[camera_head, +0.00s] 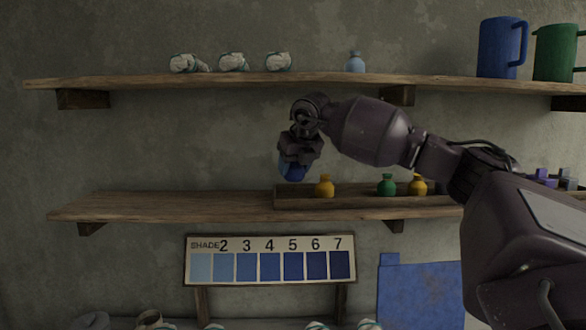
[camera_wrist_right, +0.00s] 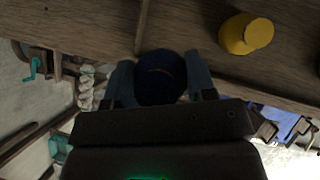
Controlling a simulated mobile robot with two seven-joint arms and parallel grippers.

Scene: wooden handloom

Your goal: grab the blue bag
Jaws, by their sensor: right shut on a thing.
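The blue bag (camera_head: 292,171) is held below my right gripper (camera_head: 298,155), in front of the wall above the middle shelf. In the right wrist view the bag shows as a dark blue round shape (camera_wrist_right: 160,75) between the two fingers of the gripper (camera_wrist_right: 160,90), one on each side. My right gripper is shut on it. Much of the bag is hidden by the gripper in the head view. My left gripper is not in view.
The upper shelf (camera_head: 210,83) holds white bundles, a pale blue bottle (camera_head: 355,63) and jugs (camera_head: 498,48). A shade chart (camera_head: 270,261) stands below.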

